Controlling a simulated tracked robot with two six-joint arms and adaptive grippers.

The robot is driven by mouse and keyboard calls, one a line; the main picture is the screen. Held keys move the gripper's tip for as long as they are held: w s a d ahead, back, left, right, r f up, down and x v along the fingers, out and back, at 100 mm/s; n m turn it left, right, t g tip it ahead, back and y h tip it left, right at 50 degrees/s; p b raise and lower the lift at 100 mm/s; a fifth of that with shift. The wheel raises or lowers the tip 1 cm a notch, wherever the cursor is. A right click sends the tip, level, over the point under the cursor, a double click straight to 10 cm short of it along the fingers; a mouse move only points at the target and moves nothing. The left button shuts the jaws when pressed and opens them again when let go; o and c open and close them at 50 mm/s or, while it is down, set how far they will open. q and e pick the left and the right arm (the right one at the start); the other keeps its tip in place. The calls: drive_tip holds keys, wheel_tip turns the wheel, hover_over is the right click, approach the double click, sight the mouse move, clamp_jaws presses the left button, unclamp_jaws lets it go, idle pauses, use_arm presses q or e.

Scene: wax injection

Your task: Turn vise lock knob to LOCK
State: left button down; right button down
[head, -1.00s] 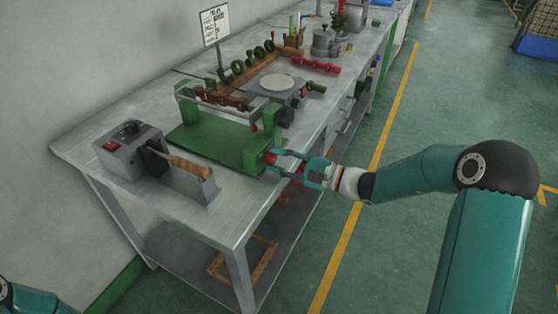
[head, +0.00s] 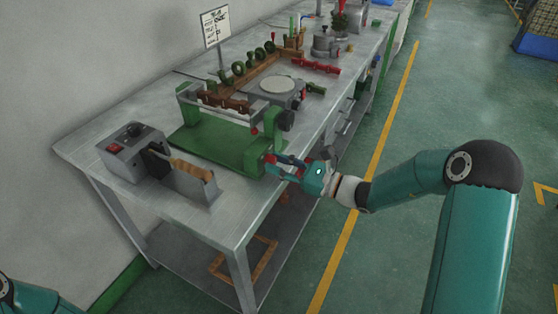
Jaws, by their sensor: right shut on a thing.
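The green vise-like fixture (head: 208,143) stands near the front edge of the grey bench. Its upright end plate (head: 255,153) faces my right arm. The small red lock knob (head: 270,158) is on the outer side of that plate, mostly covered by the fingers. My right gripper (head: 280,165) comes in from the right and is shut on the knob. The knob's marking and LOCK label are too small to read. My left gripper is out of view; only a bit of my left arm shows at the lower left corner.
A grey box with a red switch (head: 131,150) and a wooden-handled tool (head: 190,169) in a grey holder stand left of the fixture. A round plate on a grey base (head: 276,86), red parts (head: 316,66) and a sign (head: 214,26) are farther back. The floor aisle is clear.

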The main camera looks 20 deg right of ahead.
drive_tip(key=m+p, duration=0.2)
drive_tip(key=m, duration=0.2)
drive_tip(key=shift+t, duration=0.3)
drive_tip(key=shift+s+m+h+p, duration=0.1)
drive_tip(key=shift+m+h+p, duration=0.2)
drive_tip(key=shift+m+p, duration=1.25)
drive_tip(key=shift+m+b, duration=0.4)
drive_tip(key=shift+m, duration=0.15)
drive_tip(key=c, duration=0.9)
unclamp_jaws()
drive_tip(key=shift+o, duration=0.2)
drive_tip(key=v, duration=1.2)
drive_tip(key=shift+f, duration=0.2)
drive_tip(key=shift+a, duration=0.15)
